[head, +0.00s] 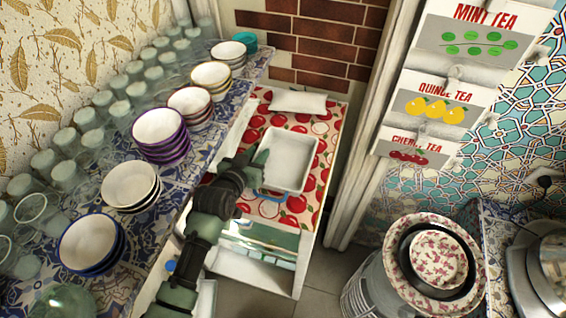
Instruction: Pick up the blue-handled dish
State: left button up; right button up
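A white rectangular dish (291,160) sits on a cloth with red apples on a low surface at the back centre. A bit of blue shows at its near edge, and the rest of any handle is hidden. My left gripper (256,163) is at the dish's left rim, with its fingers close to or over that edge. I cannot tell whether it touches the dish or whether the fingers are open or shut. My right gripper is not in view.
A tiled counter (195,182) with stacked bowls (130,186) and rows of glasses (80,140) runs along the left. A white folded item (298,102) lies behind the dish. A large metal container (372,298) with patterned dishes stands at the right.

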pick_arm(q)
grip_shut()
jog(key=shift+s, duration=0.1)
dwell(1.3)
